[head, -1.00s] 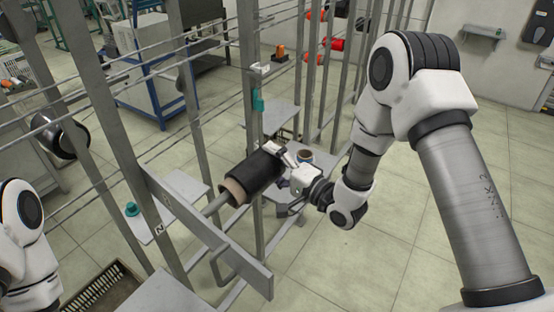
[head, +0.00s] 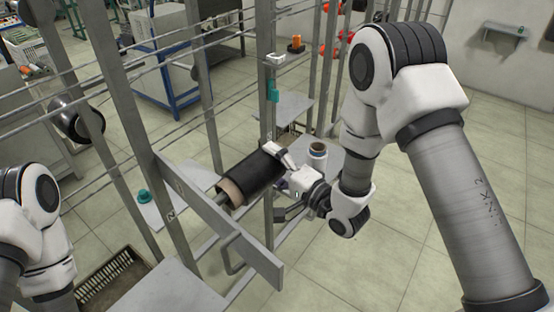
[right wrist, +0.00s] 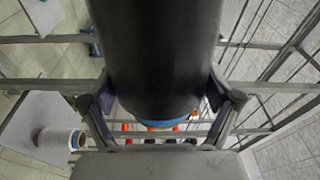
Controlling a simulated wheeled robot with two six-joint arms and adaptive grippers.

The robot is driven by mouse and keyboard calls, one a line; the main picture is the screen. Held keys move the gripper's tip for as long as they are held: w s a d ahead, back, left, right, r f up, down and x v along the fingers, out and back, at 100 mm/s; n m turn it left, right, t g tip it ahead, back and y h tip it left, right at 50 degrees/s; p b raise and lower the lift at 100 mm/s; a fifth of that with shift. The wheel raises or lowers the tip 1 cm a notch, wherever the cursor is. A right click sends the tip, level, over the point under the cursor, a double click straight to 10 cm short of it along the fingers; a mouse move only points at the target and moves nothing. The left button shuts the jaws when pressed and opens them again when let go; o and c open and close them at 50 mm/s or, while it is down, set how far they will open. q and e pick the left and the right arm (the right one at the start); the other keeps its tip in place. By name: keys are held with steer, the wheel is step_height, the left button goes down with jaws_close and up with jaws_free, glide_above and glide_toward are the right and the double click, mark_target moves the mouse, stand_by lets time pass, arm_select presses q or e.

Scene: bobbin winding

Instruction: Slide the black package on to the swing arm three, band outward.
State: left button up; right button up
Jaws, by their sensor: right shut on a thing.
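The black package (head: 250,176) is a dark cylinder with a tan core end (head: 231,191) facing lower left. A grey rod of a swing arm (head: 208,218) runs into that core end, so the package seems to sit around it, close to the grey bar (head: 222,228). The arm's number is not readable. My right gripper (head: 279,164) is shut on the package near its upper right end. In the right wrist view, the fingers (right wrist: 162,100) flank the package (right wrist: 155,55), and a blue band (right wrist: 172,122) shows at the end nearest the palm. My left gripper is outside the picture.
Grey posts (head: 268,110) and thin rails stand close around the package. A teal cone (head: 144,196) sits on a shelf at left. A dark crate (head: 112,282) lies below. Open floor is at right.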

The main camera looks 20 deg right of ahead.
mark_target(276, 181)
steer(key=shift+s+a+f, duration=0.1)
steer(key=shift+s+a, duration=0.25)
steer(key=shift+a, duration=0.25)
steer(key=shift+s+a, duration=0.3)
steer(key=shift+a, duration=0.25)
steer(key=shift+d+f+b, duration=0.1)
steer(key=shift+f+b, duration=0.2)
steer(key=shift+f, duration=0.2)
steer(key=o, duration=1.1)
steer(key=v, duration=0.7)
steer(key=shift+s+d, duration=0.2)
